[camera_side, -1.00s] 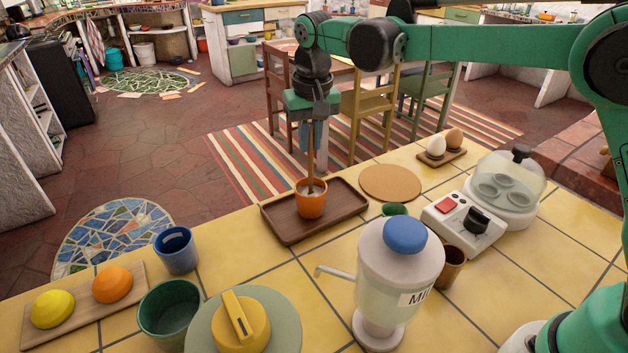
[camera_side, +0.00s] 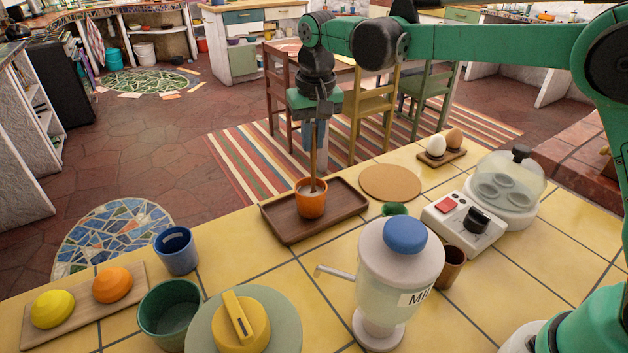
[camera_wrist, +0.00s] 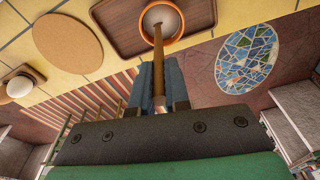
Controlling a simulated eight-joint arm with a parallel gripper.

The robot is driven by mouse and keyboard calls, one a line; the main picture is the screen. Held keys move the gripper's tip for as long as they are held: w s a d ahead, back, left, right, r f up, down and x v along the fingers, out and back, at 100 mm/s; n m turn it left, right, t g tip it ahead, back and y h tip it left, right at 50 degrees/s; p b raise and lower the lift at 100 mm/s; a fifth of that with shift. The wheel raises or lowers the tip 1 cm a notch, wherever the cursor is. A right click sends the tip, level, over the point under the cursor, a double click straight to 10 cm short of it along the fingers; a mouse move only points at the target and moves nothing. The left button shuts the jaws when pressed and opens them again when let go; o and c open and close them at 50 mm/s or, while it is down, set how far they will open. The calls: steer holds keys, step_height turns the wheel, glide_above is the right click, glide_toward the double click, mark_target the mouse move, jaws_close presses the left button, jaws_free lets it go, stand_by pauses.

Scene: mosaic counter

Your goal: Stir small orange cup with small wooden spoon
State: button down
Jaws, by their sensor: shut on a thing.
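A small orange cup (camera_side: 310,202) stands upright on a brown wooden tray (camera_side: 346,213) near the counter's far edge. My gripper (camera_side: 315,138) is above the cup, pointing down, and is shut on the handle of a small wooden spoon (camera_side: 313,157). The spoon is nearly upright and its lower end is inside the cup. In the wrist view, the gripper (camera_wrist: 159,85) holds the spoon (camera_wrist: 158,58) between its blue fingers. The spoon's bowl lies within the rim of the orange cup (camera_wrist: 145,31).
A milk dispenser (camera_side: 400,272) stands in front of the tray. A blue cup (camera_side: 176,252) is to the left. A round cork mat (camera_side: 390,182), a green cup (camera_side: 394,209) and an egg cooker (camera_side: 503,185) are to the right. The tray's right half is clear.

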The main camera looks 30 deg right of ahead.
steer(key=shift+a, duration=0.3)
steer(key=shift+r, duration=0.1)
